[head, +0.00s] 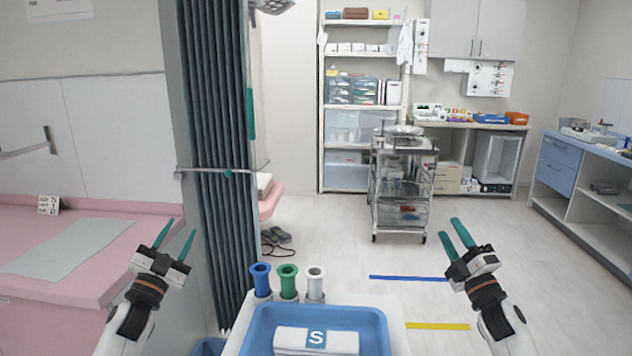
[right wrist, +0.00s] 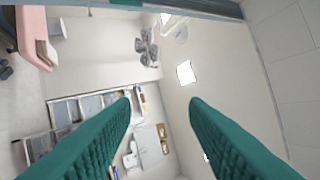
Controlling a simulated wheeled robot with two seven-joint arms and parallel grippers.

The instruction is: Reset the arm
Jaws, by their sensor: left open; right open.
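My left gripper (head: 174,243) is raised at the left of the head view, in front of the pink counter. Its two green fingers are apart with nothing between them. My right gripper (head: 463,234) is raised at the right, above the floor in the picture. Its green fingers are also apart and empty. In the right wrist view the two green fingers (right wrist: 160,115) frame a gap with only the distant room behind it. Both arms are held up at similar height, either side of the cart in front of me.
A cart top (head: 399,325) with a blue tray (head: 374,318) stands at the front. Blue (head: 261,278), green (head: 288,280) and white (head: 316,282) holders line its left back. The pink counter (head: 100,290) and curtain (head: 215,150) are left. A metal trolley (head: 402,205) stands beyond; open floor lies right.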

